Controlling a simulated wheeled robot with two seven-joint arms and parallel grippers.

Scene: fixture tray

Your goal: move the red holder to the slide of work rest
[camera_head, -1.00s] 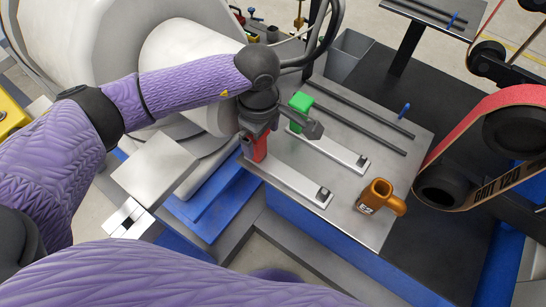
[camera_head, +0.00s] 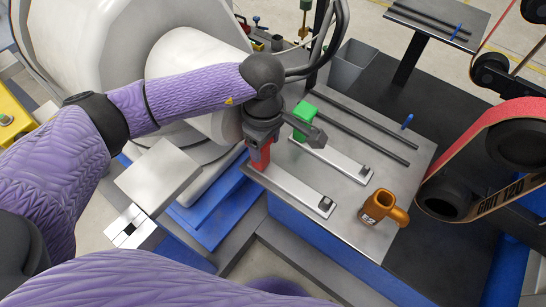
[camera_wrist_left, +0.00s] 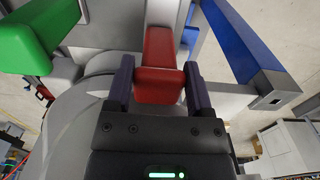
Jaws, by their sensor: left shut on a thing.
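The red holder (camera_head: 260,155) is upright at the left end of the nearer pale metal slide (camera_head: 300,190). My left gripper (camera_head: 262,138) is above it, shut on its upper part. In the left wrist view the red holder (camera_wrist_left: 160,75) sits between the two dark fingers of my left gripper (camera_wrist_left: 159,88). I cannot tell whether its base touches the slide. A green holder (camera_head: 303,118) stands at the left end of the farther slide (camera_head: 340,160); it also shows at the left wrist view's upper left (camera_wrist_left: 22,45). My right gripper is not in view.
An orange mug-like holder (camera_head: 379,205) stands near the front right of the grey plate (camera_head: 375,236). Two dark rods (camera_head: 362,127) lie along its back, with a small blue peg (camera_head: 407,121) beside them. A red belt sander (camera_head: 500,125) stands at the right.

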